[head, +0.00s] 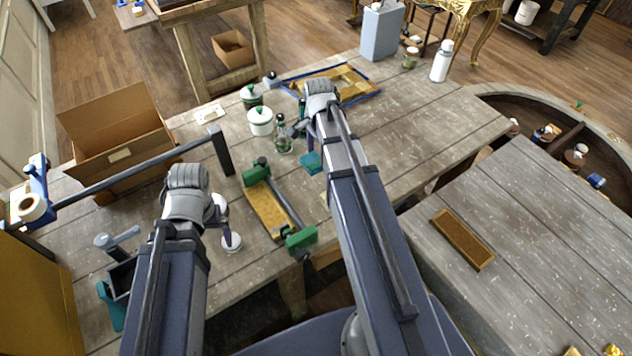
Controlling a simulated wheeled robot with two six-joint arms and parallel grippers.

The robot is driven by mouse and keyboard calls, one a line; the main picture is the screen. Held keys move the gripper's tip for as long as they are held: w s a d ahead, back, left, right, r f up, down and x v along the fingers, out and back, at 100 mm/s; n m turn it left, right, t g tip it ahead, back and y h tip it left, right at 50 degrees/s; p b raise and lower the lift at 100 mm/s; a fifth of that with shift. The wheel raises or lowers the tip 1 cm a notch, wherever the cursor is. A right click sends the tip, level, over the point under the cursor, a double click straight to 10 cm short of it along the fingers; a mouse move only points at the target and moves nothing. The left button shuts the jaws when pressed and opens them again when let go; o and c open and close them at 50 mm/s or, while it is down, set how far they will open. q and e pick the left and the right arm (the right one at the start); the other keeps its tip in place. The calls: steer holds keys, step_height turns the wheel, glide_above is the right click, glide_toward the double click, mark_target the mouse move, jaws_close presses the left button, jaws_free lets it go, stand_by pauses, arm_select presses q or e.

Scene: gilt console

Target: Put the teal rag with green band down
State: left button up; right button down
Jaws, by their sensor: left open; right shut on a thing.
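A small teal piece, which looks like the rag (311,163), shows in the head view just left of my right forearm, over the middle of the workbench. Its green band cannot be made out. My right gripper (301,128) points down below its wrist and is shut on the rag; the forearm hides part of this. Whether the rag touches the bench cannot be told. My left gripper (219,213) is open over the near left part of the bench, mostly hidden by its own wrist.
A green-ended clamp on a yellowish board (268,210) lies between my arms. A glass bottle (283,138), a white lidded jar (260,121) and a blue-edged frame (355,84) stand close by. An open cardboard box (117,125) is left. The bench's right part (440,122) is clear.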

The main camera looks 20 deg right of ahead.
arm_select(q)
steer(key=shift+f+b, duration=4.4)
steer(key=shift+f, duration=0.35)
arm_select(e)
steer(key=shift+f, duration=4.75)
arm_select(q)
steer(key=shift+f, duration=0.1)
steer(key=shift+f, duration=0.15)
arm_select(e)
steer(key=shift+f, duration=0.2)
jaws_free()
steer(key=shift+r, duration=0.15)
arm_select(q)
step_height(320, 180, up, 12)
steer(key=p, duration=1.2)
steer(key=shift+r, duration=0.25)
arm_select(e)
step_height(320, 180, up, 12)
steer(key=shift+a+r, duration=0.1)
arm_select(q)
steer(key=shift+f, duration=0.15)
step_height(320, 180, down, 12)
steer(key=b, duration=1.2)
arm_select(e)
step_height(320, 180, down, 12)
steer(key=shift+f, duration=0.1)
